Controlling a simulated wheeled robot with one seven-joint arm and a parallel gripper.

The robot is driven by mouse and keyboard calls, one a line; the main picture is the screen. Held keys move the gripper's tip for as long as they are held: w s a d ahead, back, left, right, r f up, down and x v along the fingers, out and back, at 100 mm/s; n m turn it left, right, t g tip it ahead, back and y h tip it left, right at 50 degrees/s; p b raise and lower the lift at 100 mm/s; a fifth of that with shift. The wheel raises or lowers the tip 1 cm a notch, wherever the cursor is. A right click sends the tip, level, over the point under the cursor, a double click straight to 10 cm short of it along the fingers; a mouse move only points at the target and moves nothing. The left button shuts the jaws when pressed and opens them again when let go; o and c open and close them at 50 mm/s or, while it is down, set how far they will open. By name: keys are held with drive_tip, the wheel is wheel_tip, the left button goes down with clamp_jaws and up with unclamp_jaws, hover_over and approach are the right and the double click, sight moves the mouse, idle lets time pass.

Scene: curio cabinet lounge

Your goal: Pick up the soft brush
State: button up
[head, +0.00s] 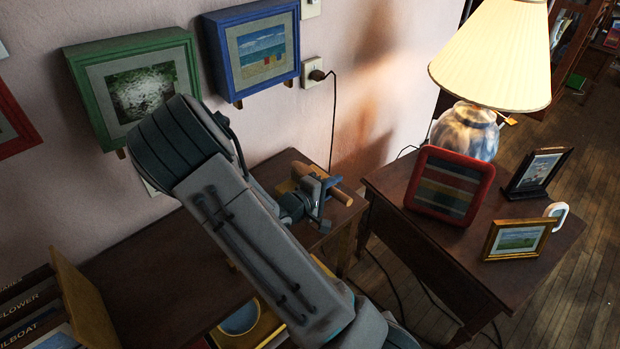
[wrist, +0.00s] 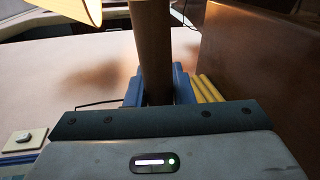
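The soft brush (head: 344,196) shows as a light wooden, rod-shaped handle at the right end of the brown cabinet top in the head view. In the wrist view its brown shaft (wrist: 151,45) stands between the two blue fingers. My gripper (head: 318,203) has a finger against each side of the shaft, with no clear gap, and appears shut on it. The same gripper shows in the wrist view (wrist: 158,85). No bristles can be made out. I cannot tell whether the brush touches the cabinet top.
Yellow bars (wrist: 208,88) lie close beside the right finger. A side table (head: 415,240) to the right bears a lamp (head: 490,60), a red frame (head: 449,186) and small picture frames. Green (head: 135,85) and blue (head: 252,48) box frames hang on the wall. My arm hides much of the cabinet.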

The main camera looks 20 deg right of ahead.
clamp_jaws()
drive_tip(key=shift+r, duration=0.15)
wheel_tip(320, 180, up, 10)
drive_tip(key=shift+p, duration=0.35)
drive_tip(key=shift+o, duration=0.2)
unclamp_jaws()
clamp_jaws()
